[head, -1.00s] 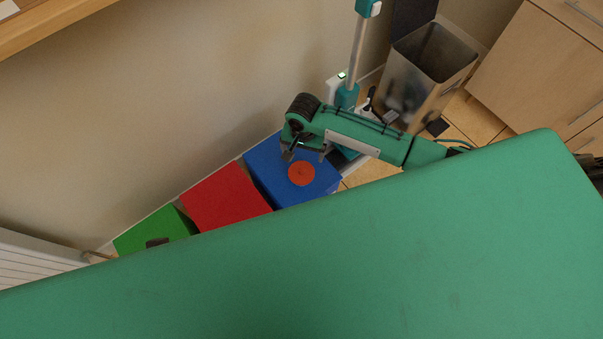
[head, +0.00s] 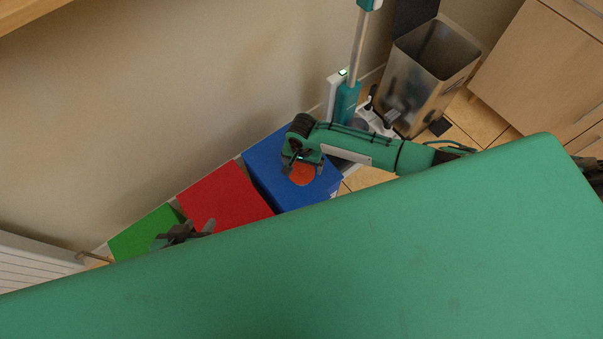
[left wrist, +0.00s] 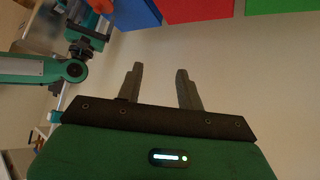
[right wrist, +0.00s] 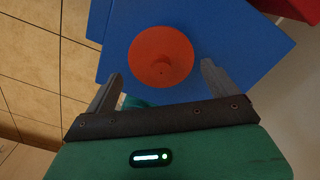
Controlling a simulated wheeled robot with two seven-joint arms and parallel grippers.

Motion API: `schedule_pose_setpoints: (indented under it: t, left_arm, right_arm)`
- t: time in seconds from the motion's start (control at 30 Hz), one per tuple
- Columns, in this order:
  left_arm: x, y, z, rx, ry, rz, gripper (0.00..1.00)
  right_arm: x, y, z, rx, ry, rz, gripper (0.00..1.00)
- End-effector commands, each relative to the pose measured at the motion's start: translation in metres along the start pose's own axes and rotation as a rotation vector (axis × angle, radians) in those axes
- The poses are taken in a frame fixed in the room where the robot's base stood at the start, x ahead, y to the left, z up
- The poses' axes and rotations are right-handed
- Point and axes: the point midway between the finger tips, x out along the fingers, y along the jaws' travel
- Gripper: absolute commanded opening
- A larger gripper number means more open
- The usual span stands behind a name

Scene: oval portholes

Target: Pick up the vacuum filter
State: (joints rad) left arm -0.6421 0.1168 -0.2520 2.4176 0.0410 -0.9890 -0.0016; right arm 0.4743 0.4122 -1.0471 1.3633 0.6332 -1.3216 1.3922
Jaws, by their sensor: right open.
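The vacuum filter, a round orange disc with a small raised centre (head: 302,176), lies on top of the blue box (head: 262,165). It also shows in the right wrist view (right wrist: 160,52), at the top between the fingers. My right gripper (head: 301,163) is open just above the filter, its fingers apart on either side and partly hiding it in the head view. The fingers (right wrist: 161,76) hold nothing. My left gripper (head: 205,228) is by the green and red boxes. In the left wrist view its fingers (left wrist: 157,68) are apart and empty.
A red box (head: 225,195) and a green box (head: 142,232) stand in line with the blue one along the wall. A metal bin (head: 425,75) and a teal upright vacuum (head: 346,100) stand beyond. Wooden cabinets (head: 545,70) are at the right.

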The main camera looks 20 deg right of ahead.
Motion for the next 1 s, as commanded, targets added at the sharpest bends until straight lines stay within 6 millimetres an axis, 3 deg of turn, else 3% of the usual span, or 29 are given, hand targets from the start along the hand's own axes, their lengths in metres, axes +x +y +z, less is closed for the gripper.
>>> schedule_pose_setpoints:
  t: [0.3,0.67,0.83,1.0]
  left_arm:
    - [0.015,0.021,-0.008,-0.002,0.163,0.054,0.37]
    - [0.015,0.024,-0.011,-0.003,0.192,0.062,0.37]
    - [0.015,0.024,-0.011,-0.003,0.191,0.062,0.37]
    - [0.015,0.024,-0.011,-0.003,0.191,0.062,0.37]
  right_arm:
    - [0.034,-0.002,0.004,-0.001,-0.001,0.001,0.9]
    - [0.038,-0.002,0.004,-0.001,0.0,0.0,0.9]
    - [0.038,-0.002,0.004,-0.001,0.0,0.0,0.59]
    - [0.038,-0.002,0.004,-0.001,0.0,0.0,0.55]
